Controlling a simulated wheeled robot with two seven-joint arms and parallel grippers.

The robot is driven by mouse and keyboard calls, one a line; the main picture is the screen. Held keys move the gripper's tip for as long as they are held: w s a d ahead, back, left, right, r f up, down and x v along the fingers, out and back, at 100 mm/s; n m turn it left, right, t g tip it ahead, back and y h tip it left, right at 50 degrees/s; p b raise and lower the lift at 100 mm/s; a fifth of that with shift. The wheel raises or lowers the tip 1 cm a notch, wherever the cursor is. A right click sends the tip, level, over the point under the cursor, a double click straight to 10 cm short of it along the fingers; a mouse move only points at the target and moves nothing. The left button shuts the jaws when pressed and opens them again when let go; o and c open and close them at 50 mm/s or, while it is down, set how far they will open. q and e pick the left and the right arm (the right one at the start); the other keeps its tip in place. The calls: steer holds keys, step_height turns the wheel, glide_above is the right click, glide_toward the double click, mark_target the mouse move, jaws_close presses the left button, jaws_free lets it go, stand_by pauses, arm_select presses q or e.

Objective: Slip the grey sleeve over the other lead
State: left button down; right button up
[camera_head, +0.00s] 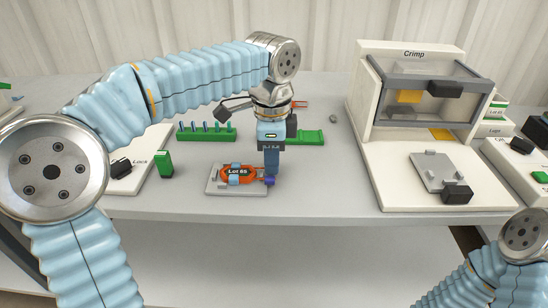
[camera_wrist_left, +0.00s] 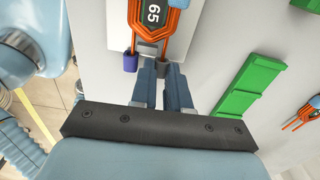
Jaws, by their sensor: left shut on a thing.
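The orange wire coil (camera_head: 229,182) marked Lot 65 lies on a grey plate (camera_head: 220,189) near the table's front edge, under light blue clips. One lead carries a blue-purple sleeve (camera_head: 270,181), seen also in the left wrist view (camera_wrist_left: 131,62). The coil (camera_wrist_left: 135,32) points its leads towards my left gripper (camera_wrist_left: 160,68). In the head view my left gripper (camera_head: 271,172) points down at the plate's right end. Its fingers are shut close together beside the purple sleeve, at the other lead. The grey sleeve, small between the fingertips, is mostly hidden. My right gripper is out of view.
Behind stand a green rack (camera_head: 207,136) with several pegs and a flat green tray (camera_head: 312,137). A green block (camera_head: 164,163) stands left of the plate. The white Crimp machine (camera_head: 365,100) fills the right. The table between plate and machine is clear.

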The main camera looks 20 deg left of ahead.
arm_select(q)
steer(key=shift+a, duration=0.1)
steer(key=c, duration=1)
jaws_free()
steer(key=shift+c, duration=0.2)
steer(key=shift+r, duration=0.1)
step_height(320, 180, up, 5)
steer(key=p, duration=0.5)
